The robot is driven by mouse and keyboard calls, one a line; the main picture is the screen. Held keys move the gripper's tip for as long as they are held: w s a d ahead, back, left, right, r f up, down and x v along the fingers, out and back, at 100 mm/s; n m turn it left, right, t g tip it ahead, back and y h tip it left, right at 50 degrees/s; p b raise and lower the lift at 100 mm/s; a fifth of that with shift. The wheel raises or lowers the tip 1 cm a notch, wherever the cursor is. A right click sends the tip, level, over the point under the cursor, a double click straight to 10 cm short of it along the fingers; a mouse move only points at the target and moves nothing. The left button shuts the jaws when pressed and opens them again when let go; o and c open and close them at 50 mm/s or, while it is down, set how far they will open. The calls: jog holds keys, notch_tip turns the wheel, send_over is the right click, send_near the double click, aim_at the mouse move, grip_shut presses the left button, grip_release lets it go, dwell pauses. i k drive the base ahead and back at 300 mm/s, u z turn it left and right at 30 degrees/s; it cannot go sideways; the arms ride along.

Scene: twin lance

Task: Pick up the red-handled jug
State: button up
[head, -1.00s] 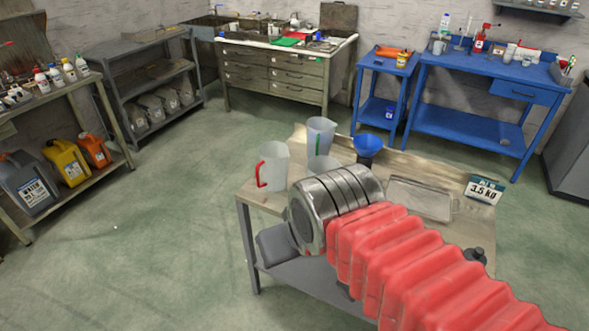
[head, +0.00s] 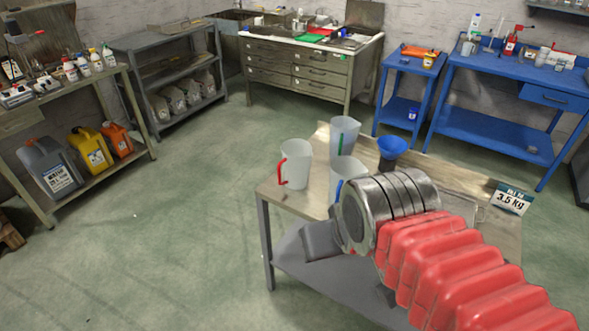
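The red-handled jug (head: 297,166) stands upright at the left end of the wooden-topped table (head: 279,192), its red handle on its left side. It is whitish and translucent. A jug with a green mark (head: 344,134) stands behind it to the right. A jug with a blue handle (head: 345,173) stands in front to the right, partly hidden by my arm. My arm's metal end reaches over the table's front, right of the red-handled jug.
A blue funnel (head: 392,149) stands behind my arm. Shelves with canisters (head: 92,150) stand at left, a blue bench (head: 480,137) at back right. The floor left of the table is clear.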

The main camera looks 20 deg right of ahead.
aim_at(292, 169)
jog(key=u, duration=0.05)
jog(key=i, duration=1.35)
jog(key=u, duration=1.2)
